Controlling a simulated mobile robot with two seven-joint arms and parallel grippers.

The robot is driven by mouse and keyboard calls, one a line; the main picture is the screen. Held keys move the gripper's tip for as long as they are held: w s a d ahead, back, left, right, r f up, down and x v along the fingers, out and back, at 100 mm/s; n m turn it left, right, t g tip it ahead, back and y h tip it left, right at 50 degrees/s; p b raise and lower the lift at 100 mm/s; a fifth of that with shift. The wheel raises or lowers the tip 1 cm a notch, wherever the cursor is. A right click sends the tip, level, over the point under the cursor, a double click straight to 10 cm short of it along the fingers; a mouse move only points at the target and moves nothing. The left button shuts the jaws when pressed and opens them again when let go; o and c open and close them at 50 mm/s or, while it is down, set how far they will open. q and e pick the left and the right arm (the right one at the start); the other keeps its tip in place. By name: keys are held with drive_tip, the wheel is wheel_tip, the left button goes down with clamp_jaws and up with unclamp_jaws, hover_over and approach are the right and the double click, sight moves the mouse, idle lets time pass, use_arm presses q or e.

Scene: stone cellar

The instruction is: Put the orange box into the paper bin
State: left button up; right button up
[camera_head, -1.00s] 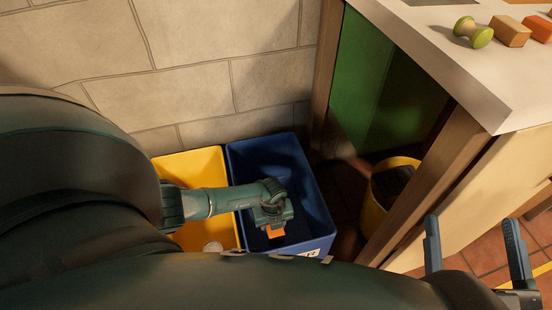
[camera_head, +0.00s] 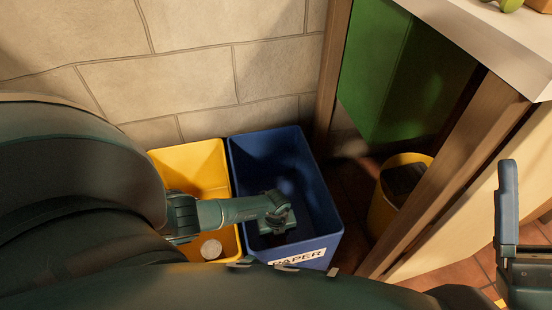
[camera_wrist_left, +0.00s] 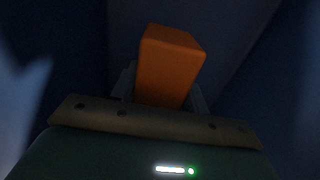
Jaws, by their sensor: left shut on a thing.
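The orange box (camera_wrist_left: 168,68) is held between my left gripper's fingers in the left wrist view, with dark blue walls around it. In the head view the box is hidden beneath my left gripper (camera_head: 277,226), which points down inside the blue bin marked PAPER (camera_head: 333,222). My left gripper is shut on the box. I cannot tell how far the box is from the bin floor. My right gripper (camera_head: 528,215) is at the right edge, partly cut off; one finger shows with an empty gap beside it.
A yellow bin (camera_head: 197,160) with a round pale lid or can (camera_head: 211,249) in it stands left of the blue bin. A stone wall (camera_head: 225,70) is behind. A table (camera_head: 480,35) and a round yellow bin (camera_head: 384,208) are at the right.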

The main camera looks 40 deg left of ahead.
use_arm(q)
drive_tip(key=shift+f, duration=0.6)
drive_tip(key=o, duration=1)
drive_tip(key=shift+r, duration=0.1)
drive_tip(key=shift+r, duration=0.55)
wheel_tip(320, 180, up, 2)
drive_tip(key=shift+r+p, duration=0.1)
drive_tip(key=shift+p, duration=0.85)
wheel_tip(320, 180, up, 9)
drive_tip(key=p, duration=0.6)
drive_tip(key=shift+r, duration=0.4)
use_arm(e)
wheel_tip(320, 180, down, 8)
drive_tip(key=m+g+h, duration=0.1)
drive_tip(key=m+h, duration=0.6)
drive_tip(key=h, duration=0.1)
drive_tip(key=shift+s+a+m, duration=0.15)
drive_tip(key=shift+a+m, duration=0.1)
drive_tip(key=shift+m, duration=0.05)
drive_tip(key=shift+r, duration=0.1)
